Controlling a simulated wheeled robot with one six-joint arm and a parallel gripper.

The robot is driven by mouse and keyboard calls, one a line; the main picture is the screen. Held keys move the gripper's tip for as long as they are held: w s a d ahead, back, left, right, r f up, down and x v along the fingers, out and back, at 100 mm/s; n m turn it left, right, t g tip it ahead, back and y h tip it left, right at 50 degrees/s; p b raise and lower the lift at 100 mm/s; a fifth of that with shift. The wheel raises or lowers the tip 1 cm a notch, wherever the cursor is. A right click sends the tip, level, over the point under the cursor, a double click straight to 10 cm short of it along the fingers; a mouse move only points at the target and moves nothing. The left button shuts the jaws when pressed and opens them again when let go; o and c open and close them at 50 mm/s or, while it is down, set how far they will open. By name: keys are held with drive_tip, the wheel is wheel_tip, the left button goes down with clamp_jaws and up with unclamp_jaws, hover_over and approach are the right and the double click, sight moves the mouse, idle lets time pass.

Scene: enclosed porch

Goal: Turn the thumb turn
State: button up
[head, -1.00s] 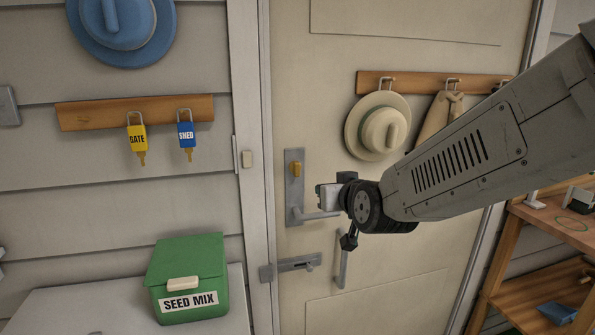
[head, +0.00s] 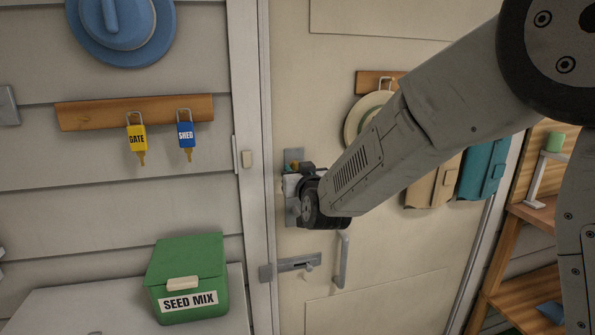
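The thumb turn (head: 294,166) is a small orange-yellow knob on the grey lock plate (head: 293,155) of the pale door. Only a sliver of it shows, because my gripper (head: 295,180) is in front of it. My gripper is at the plate, right at or just below the thumb turn. I cannot tell whether it touches the knob. The fingers are small and partly hidden by my wrist, so their opening does not show. The lever handle below is hidden behind my wrist.
A slide bolt (head: 290,265) and a pull handle (head: 342,260) are lower on the door. A hook rail (head: 375,80) with a pale hat (head: 357,118) is behind my arm. A green seed mix box (head: 188,275) stands at lower left.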

clamp_jaws()
drive_tip(key=shift+n, duration=0.4)
drive_tip(key=n, duration=1.7)
drive_tip(key=shift+a+f, duration=0.2)
drive_tip(key=shift+f, duration=0.1)
idle(0.4)
unclamp_jaws()
